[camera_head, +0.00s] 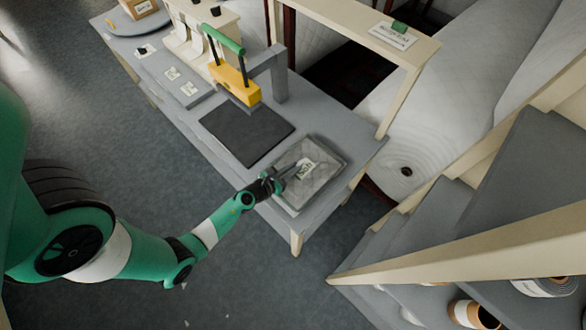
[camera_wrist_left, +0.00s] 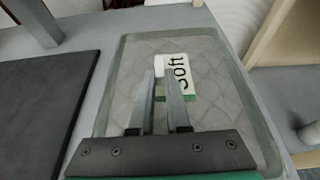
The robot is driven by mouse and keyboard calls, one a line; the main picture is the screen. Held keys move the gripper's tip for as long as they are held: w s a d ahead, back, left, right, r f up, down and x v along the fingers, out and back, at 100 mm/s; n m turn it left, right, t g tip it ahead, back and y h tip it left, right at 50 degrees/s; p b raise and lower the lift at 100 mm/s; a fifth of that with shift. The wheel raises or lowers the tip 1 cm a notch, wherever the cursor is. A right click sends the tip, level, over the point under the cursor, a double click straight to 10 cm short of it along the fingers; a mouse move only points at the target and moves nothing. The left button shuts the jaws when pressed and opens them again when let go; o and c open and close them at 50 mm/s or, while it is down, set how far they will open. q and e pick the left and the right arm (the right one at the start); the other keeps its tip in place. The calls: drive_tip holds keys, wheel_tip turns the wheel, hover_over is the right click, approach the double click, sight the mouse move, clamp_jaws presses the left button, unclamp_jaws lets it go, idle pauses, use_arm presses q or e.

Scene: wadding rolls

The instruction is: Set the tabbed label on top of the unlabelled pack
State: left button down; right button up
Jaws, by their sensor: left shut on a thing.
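The pack (camera_head: 322,182) is a grey quilted bundle in a clear wrapper, lying flat at the near right end of the table; it fills the middle of the left wrist view (camera_wrist_left: 125,75). My right gripper is out of view.
A black mat (camera_head: 246,134) lies beside the pack, with a yellow press with a green handle (camera_head: 234,84) behind it. A wooden shelf post (camera_head: 400,95) stands behind the table's right end.

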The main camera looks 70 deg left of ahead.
use_arm(q)
drive_tip(key=c, duration=0.9)
unclamp_jaws()
drive_tip(key=shift+f, duration=0.1)
drive_tip(key=shift+r+p, duration=0.35)
drive_tip(key=v, duration=1.2)
drive_tip(key=shift+p, duration=0.35)
drive_tip(key=shift+f, duration=0.1)
